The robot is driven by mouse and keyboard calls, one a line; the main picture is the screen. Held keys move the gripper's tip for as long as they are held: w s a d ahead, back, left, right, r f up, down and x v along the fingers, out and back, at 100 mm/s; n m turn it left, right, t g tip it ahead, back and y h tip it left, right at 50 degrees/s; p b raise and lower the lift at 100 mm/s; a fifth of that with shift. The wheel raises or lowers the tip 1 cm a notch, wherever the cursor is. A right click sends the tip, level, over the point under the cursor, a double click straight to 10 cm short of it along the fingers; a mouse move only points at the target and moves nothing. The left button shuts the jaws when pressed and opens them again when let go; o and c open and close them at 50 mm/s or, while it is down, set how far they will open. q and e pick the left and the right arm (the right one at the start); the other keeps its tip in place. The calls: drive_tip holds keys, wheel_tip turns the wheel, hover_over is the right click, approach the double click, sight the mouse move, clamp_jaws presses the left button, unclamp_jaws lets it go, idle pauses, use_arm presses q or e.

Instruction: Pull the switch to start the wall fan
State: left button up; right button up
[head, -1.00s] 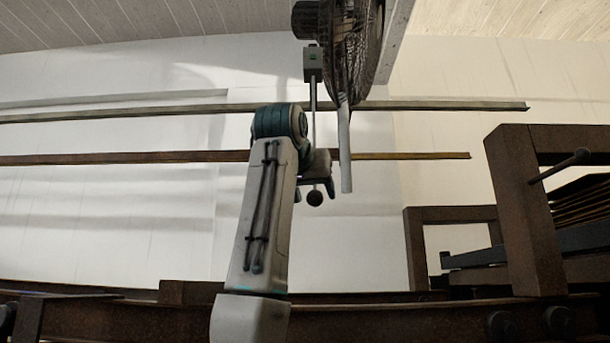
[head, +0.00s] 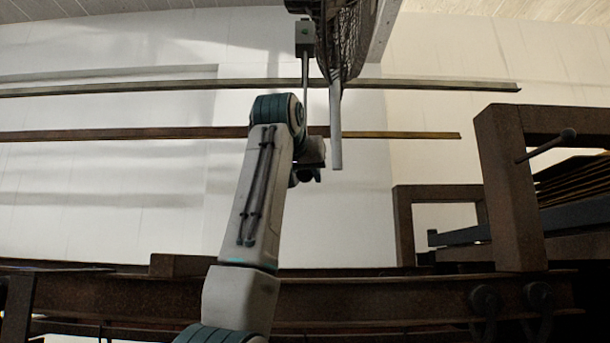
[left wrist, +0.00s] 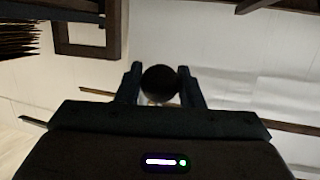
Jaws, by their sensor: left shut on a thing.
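The wall fan (head: 347,38) hangs at the top of the head view, cut off by the upper edge. A grey switch box (head: 305,36) sits at its left, with a thin pull rod (head: 305,75) hanging down from it. My left gripper (head: 306,175) is at the lower end of the rod. In the left wrist view the dark round pull knob (left wrist: 159,82) sits between the two fingers of my left gripper (left wrist: 159,88), which is shut on it. In the head view my gripper hides the knob. My right gripper is not in view.
A pale vertical bar (head: 336,130) hangs just right of my left gripper. Two long rails (head: 110,88) (head: 110,135) run along the white wall. A rusty brown rack (head: 505,190) stands at the right, with a brown beam (head: 400,300) across the bottom.

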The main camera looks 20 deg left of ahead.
use_arm(q)
drive_tip(key=shift+f, duration=0.1)
idle(0.3)
drive_tip(key=shift+f+b, duration=1)
drive_tip(key=shift+f, duration=0.05)
drive_tip(key=shift+r+p, duration=1.05)
drive_tip(key=shift+r, duration=0.1)
drive_tip(key=o, duration=1.1)
drive_tip(key=shift+c, duration=0.2)
